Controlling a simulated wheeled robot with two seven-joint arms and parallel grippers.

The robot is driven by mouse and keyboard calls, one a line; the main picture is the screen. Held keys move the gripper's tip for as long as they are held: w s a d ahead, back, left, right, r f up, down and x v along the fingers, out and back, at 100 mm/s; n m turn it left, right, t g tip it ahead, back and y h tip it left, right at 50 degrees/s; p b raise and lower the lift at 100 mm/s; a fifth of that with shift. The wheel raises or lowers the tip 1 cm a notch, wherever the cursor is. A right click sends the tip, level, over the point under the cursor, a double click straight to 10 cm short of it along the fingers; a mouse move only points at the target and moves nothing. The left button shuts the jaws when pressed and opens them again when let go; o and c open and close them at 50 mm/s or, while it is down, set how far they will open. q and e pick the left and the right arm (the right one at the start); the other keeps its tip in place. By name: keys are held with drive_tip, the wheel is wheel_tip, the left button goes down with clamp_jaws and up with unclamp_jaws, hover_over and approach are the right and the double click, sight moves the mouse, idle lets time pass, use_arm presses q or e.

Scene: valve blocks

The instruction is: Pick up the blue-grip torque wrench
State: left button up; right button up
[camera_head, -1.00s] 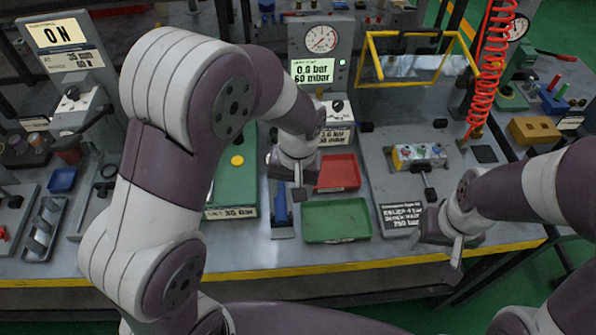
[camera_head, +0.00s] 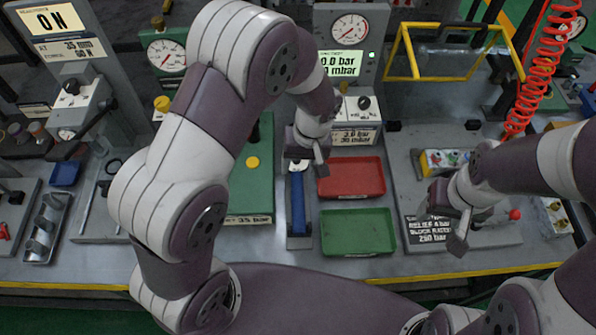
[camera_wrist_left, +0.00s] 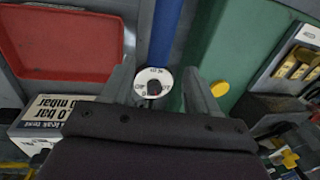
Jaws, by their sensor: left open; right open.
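The torque wrench with its blue grip (camera_head: 298,205) lies lengthwise on a narrow grey stand between the green plate and the trays. In the left wrist view its blue grip (camera_wrist_left: 166,30) runs up from a round white dial (camera_wrist_left: 153,83). My left gripper (camera_head: 307,163) is over the far end of the wrench. In the left wrist view the open fingers (camera_wrist_left: 156,78) stand on either side of the dial; I cannot tell whether they touch it. My right gripper (camera_head: 450,222) is open and empty above the right-hand valve block board, away from the wrench.
A red tray (camera_head: 352,178) and a green tray (camera_head: 358,232) lie right of the wrench. A green plate (camera_head: 252,185) with a yellow knob lies to its left. A gauge panel (camera_head: 350,45) stands behind. A yellow frame (camera_head: 450,50) and red coiled hose (camera_head: 535,75) are at the back right.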

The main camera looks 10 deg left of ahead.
sight(298, 176)
use_arm(q)
drive_tip(key=f, duration=0.6)
drive_tip(key=shift+s+a+f+p, duration=0.15)
drive_tip(key=shift+a+f+p, duration=0.15)
drive_tip(key=shift+a, duration=0.1)
clamp_jaws()
drive_tip(key=shift+r, duration=0.1)
